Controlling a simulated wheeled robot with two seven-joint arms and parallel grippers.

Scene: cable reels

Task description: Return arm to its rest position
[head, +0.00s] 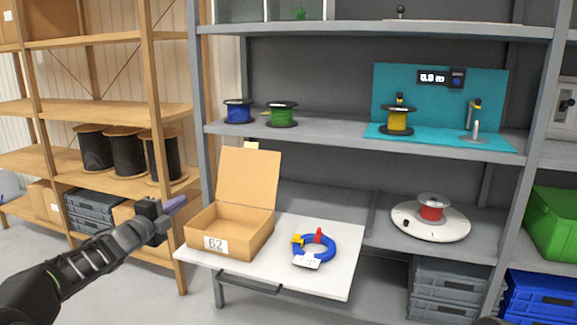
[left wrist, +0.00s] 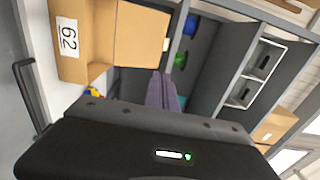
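My left arm comes in from the left in the head view. Its gripper (head: 176,204) is raised in front of the shelves, left of an open cardboard box (head: 228,240) and apart from it. In the left wrist view the purple fingers (left wrist: 162,90) lie together with nothing visible between them. The box, labelled 62, also shows in the left wrist view (left wrist: 85,40). My right gripper does not show.
A white pull-out shelf (head: 330,270) holds the box and a blue cable coil (head: 314,248). Wooden shelving (head: 150,110) with black reels (head: 127,152) stands behind the left gripper. Blue (head: 238,111), green (head: 281,114), yellow (head: 397,121) and red (head: 431,209) reels stand on the grey shelving.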

